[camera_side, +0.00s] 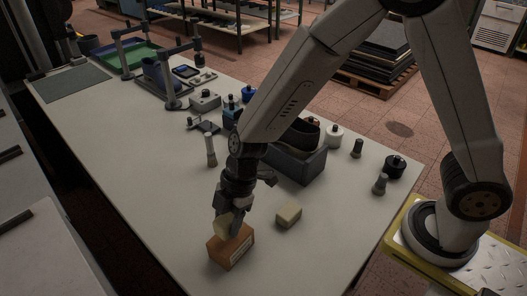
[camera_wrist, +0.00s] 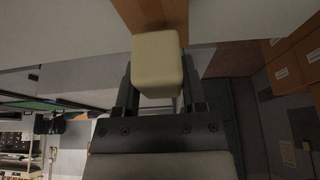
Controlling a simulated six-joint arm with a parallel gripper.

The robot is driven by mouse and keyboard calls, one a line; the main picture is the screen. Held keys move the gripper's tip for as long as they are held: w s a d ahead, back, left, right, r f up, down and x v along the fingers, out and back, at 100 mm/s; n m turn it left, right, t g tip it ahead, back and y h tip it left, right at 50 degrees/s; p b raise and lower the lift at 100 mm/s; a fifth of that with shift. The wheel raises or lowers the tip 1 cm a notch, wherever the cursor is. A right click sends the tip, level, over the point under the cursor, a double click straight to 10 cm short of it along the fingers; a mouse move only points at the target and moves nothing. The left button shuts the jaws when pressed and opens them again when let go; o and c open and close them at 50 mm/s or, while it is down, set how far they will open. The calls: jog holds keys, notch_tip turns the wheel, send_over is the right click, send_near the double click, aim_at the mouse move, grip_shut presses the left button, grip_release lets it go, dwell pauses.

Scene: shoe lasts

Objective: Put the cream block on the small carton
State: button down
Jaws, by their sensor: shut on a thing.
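My gripper (camera_side: 227,217) points down over the small carton (camera_side: 232,248) and is shut on a cream block (camera_side: 221,228). In the wrist view the cream block (camera_wrist: 158,60) sits between the two fingers, with the brown carton (camera_wrist: 145,12) right behind it. The block is at the top of the carton; I cannot tell whether it touches it. The carton is a brown box with a pale label, standing on the white table.
A grey-blue bin (camera_side: 296,166) with a dark shoe stands behind. A pale peg (camera_side: 210,150), a white pot (camera_side: 333,135) and a black-topped jar (camera_side: 394,167) stand farther back. The table (camera_side: 140,185) is clear left of the carton.

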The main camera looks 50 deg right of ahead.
jog(key=shift+f, duration=1.15)
jog(key=shift+f, duration=0.1)
jog(key=shift+c, duration=0.8)
grip_release()
jog(key=v, duration=1.2)
jog(key=shift+d, duration=0.1)
